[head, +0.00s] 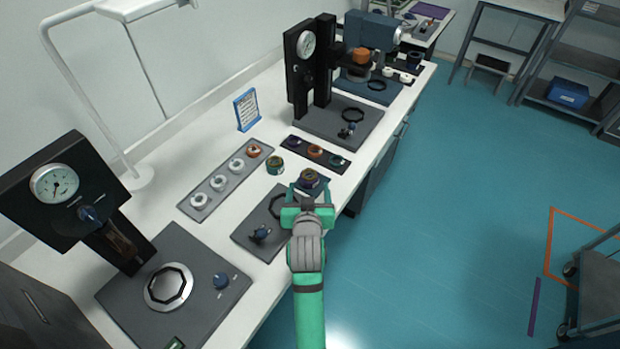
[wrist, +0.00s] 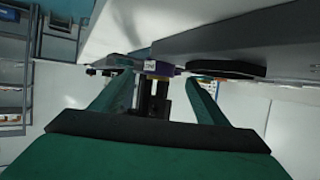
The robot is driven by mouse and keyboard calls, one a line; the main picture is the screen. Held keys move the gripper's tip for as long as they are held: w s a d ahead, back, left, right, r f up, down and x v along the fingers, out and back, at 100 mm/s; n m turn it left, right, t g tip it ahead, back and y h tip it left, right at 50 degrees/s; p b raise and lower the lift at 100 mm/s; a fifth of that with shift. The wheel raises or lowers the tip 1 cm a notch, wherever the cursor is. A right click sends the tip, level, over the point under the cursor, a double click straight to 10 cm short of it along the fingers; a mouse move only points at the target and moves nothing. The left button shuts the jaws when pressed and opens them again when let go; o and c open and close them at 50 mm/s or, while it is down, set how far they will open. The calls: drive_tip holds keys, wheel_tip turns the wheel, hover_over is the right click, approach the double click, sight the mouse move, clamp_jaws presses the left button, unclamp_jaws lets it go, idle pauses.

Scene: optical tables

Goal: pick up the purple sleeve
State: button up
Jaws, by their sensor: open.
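A short ring-shaped sleeve (head: 309,178) with a dark purple side and a brownish-gold top stands near the table's front edge, just beyond my fingertips in the head view. In the wrist view a purple piece with a white label (wrist: 158,67) shows between the fingers, ahead of them; it appears to be the same sleeve. My gripper (head: 309,192) is open, with green fingers apart and nothing held. The fingers also show in the wrist view (wrist: 158,85). Whether either finger touches the sleeve cannot be told. Another small purple-dark piece (head: 294,141) sits in the black strip tray.
A dark plate (head: 250,236) with a ring and blue knob lies left of my gripper. The black strip tray (head: 326,162) and a grey tray (head: 228,183) hold rings. Black gauge presses stand left (head: 70,190) and behind (head: 324,60).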

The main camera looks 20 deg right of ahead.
sight(309, 182)
drive_tip(key=shift+x, duration=2.85)
drive_tip(key=shift+d+r, duration=0.1)
drive_tip(key=c, duration=1.3)
